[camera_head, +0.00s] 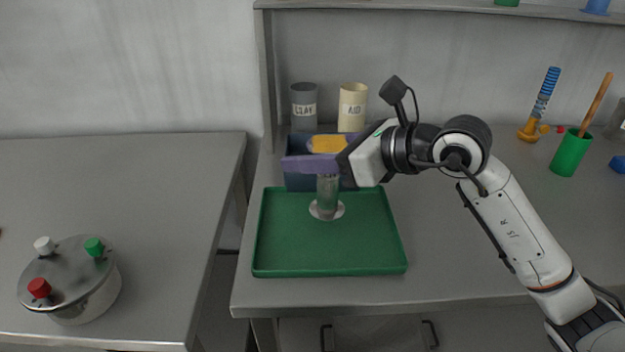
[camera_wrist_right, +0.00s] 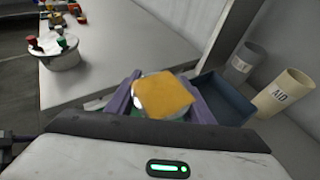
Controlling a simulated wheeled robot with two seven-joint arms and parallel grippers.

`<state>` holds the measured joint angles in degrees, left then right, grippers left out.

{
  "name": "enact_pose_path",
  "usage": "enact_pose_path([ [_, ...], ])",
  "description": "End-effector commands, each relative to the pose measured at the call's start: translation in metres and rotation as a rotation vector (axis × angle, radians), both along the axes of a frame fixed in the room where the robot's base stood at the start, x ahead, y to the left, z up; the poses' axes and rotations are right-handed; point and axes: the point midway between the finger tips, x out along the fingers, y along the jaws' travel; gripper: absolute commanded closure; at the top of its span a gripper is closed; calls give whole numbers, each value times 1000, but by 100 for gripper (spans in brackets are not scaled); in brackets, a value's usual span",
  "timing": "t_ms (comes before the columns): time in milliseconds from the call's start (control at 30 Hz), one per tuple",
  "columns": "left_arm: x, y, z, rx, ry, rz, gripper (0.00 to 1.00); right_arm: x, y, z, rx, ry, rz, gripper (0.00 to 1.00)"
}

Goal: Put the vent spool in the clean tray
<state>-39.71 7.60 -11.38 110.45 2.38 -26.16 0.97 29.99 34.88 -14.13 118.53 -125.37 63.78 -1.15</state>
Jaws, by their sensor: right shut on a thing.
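The vent spool (camera_head: 328,192) is a grey metal tube with a round flange at its lower end. A yellow-orange square piece (camera_head: 328,144) sits at its top and also shows in the right wrist view (camera_wrist_right: 163,96). My right gripper (camera_head: 321,161), with purple fingers, is shut on the spool near its top and holds it upright. The spool's lower flange is over the back middle of the green tray (camera_head: 285,258); I cannot tell whether it touches the tray floor. The tray is otherwise empty. My left gripper is not in view.
A dark blue bin (camera_head: 298,183) stands right behind the tray, with a grey CLAY canister (camera_head: 304,121) and a cream AID canister (camera_head: 352,121) behind it. A green cup (camera_head: 570,155) stands at right. A lidded metal pot (camera_head: 95,290) is on the left table, across a gap.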

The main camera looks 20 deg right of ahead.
Motion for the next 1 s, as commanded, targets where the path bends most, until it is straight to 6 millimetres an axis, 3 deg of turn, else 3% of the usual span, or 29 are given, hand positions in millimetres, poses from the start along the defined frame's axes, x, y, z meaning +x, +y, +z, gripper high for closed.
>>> enact_pose_path([
  [400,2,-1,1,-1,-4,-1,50,0,0,-44,2,-1,-1,80],
  [767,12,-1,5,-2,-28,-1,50,1,0,-48,0,-4,-1,80],
  [800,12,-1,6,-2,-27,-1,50,0,0,-47,0,-2,-1,46],
  [867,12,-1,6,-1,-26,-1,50,0,0,-47,0,-2,-1,36],
  [1000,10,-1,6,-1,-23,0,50,0,0,-47,0,-2,-1,34],
])
